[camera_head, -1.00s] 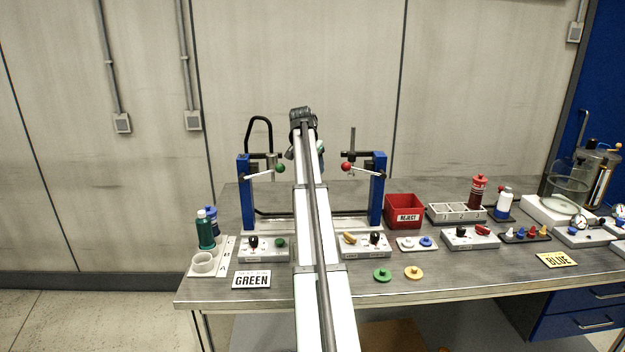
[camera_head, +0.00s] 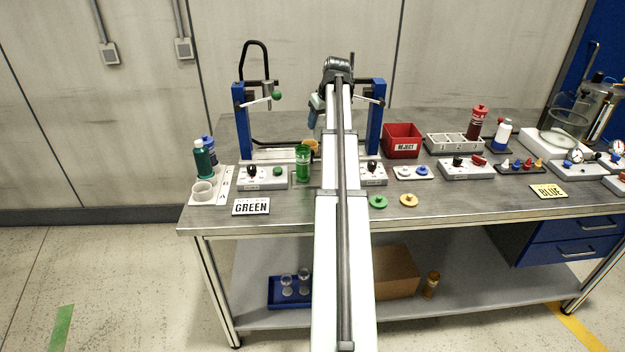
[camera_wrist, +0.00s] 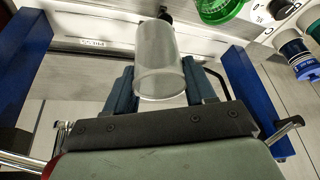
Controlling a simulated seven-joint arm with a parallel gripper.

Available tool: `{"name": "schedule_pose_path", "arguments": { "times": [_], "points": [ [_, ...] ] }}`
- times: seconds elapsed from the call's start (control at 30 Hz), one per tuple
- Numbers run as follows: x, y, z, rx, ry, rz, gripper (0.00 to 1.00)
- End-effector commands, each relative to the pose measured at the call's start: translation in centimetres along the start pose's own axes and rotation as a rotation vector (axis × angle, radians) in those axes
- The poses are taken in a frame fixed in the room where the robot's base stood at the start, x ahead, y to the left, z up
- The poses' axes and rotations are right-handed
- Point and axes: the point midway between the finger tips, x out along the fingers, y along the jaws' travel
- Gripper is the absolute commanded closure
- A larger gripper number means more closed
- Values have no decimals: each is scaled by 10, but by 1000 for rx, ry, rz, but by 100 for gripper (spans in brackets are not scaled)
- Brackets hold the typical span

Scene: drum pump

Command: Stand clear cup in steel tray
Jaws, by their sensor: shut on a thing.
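A clear, empty-looking cup (camera_wrist: 158,62) is between the two dark blue fingers of my gripper (camera_wrist: 160,80) in the wrist view. The gripper is shut on it. In the head view my gripper (camera_head: 314,112) is partly hidden behind my arm, between the blue posts of the press frame, and I cannot make out the cup there. A flat steel surface with a low edge (camera_head: 265,155) lies at the base of that frame. It looks like the steel tray, and the wrist view shows its labelled edge (camera_wrist: 95,43). Part of it is hidden by my arm.
A green container (camera_head: 303,163) stands at the bench front, left of my arm, between control boxes (camera_head: 262,177). Blue posts (camera_head: 242,121) flank the gripper. A red reject bin (camera_head: 402,141) is right. Bottles (camera_head: 203,160) stand left. Green and yellow discs (camera_head: 409,200) lie in front.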

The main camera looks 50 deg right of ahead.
Motion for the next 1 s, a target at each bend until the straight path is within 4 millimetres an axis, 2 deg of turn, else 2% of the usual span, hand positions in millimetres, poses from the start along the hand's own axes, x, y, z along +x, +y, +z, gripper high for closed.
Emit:
{"name": "schedule_pose_path", "arguments": {
  "times": [0.1,0.3,0.63,0.77,1.0],
  "points": [
    [2,-5,20,-146,-3,-63,76],
    [2,-13,43,-362,-8,-152,76],
    [5,-18,60,-520,-11,-216,76],
    [17,-19,66,-526,-12,-218,76],
    [52,-18,80,-524,-13,-218,76]
  ]
}}
